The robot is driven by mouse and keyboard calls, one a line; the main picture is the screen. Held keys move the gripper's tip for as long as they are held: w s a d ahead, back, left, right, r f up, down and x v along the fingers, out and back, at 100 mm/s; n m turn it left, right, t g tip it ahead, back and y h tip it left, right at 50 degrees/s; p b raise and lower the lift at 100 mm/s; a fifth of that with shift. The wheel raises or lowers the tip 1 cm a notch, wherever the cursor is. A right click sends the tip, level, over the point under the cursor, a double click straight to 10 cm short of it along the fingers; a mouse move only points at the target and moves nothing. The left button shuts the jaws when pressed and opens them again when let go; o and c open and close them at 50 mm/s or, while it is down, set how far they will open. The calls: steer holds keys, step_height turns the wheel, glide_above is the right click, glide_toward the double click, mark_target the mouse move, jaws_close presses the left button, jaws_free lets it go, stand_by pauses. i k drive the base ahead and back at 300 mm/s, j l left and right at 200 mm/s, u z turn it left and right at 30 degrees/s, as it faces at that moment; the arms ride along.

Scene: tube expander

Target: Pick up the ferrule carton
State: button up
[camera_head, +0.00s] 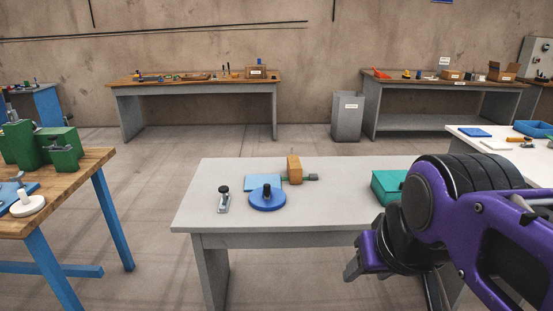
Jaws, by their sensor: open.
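My gripper (361,262) hangs at the end of my purple arm at the lower right, in front of the grey table's front edge. It is open, and I see nothing between its fingers. I cannot tell for sure which box is the ferrule carton, because the labels are too small to read. A brown labelled carton (256,72) stands on the back left bench. A small brown carton (452,75) and an open cardboard box (503,71) stand on the back right bench. All three are far from my gripper.
The grey table (320,217) holds a blue disc (267,200), a clamp (224,202), an orange-brown block (294,170) and a teal box (387,185), partly behind my arm. A wooden bench (85,166) stands left. A grey bin (348,118) stands between the back benches. Open floor lies between.

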mark_target(295, 168)
steer(key=u, duration=0.55)
steer(key=i+l+u, duration=0.2)
steer(key=u, duration=0.25)
steer(key=i+l+u, duration=0.1)
steer(key=l+u, duration=0.35)
steer(key=i+l+u, duration=0.2)
steer(key=l, duration=0.15)
steer(key=l+u, duration=0.3)
steer(key=l, duration=0.65)
steer(key=i+l, duration=0.1)
steer(key=l, duration=0.65)
steer(key=j+u, duration=0.25)
steer(key=j, duration=0.3)
steer(key=l+z, duration=0.15)
steer(key=l, duration=0.6)
